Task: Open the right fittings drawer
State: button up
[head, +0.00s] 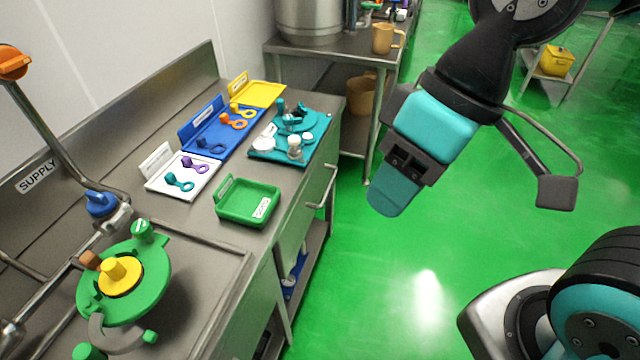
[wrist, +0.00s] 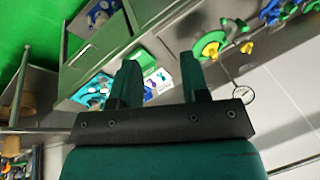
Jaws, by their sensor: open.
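The steel bench front at the right end has a bar handle (head: 327,187), on what looks like the right fittings drawer (head: 312,178). The drawer front looks flush with the bench, so it appears shut. My gripper (head: 386,198) hangs over the green floor to the right of the handle, apart from it. In the wrist view my gripper (wrist: 163,72) shows two dark green fingers spread apart with nothing between them.
On the bench (head: 205,215) are a green tray (head: 222,213), a white tray (head: 152,184), a blue tray and a teal tray (head: 262,155) with fittings. A green-and-yellow fitting (head: 150,275) is at the front left. A second table (head: 350,45) stands behind. Green floor is clear between.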

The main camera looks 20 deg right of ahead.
jog(key=w+a+f+m+y+b, duration=0.25)
jog(key=w+f+b, duration=0.45)
jog(key=f+b, duration=0.4)
jog(key=m+t+y+b, duration=0.2)
jog(key=m+t+b, duration=1.2)
jog(key=b, duration=1)
send_near(328, 186)
jog(key=shift+m+g, duration=0.4)
jog(key=shift+m, duration=0.05)
jog(key=x, duration=1)
jog(key=shift+w+d+f, duration=0.15)
grip_shut()
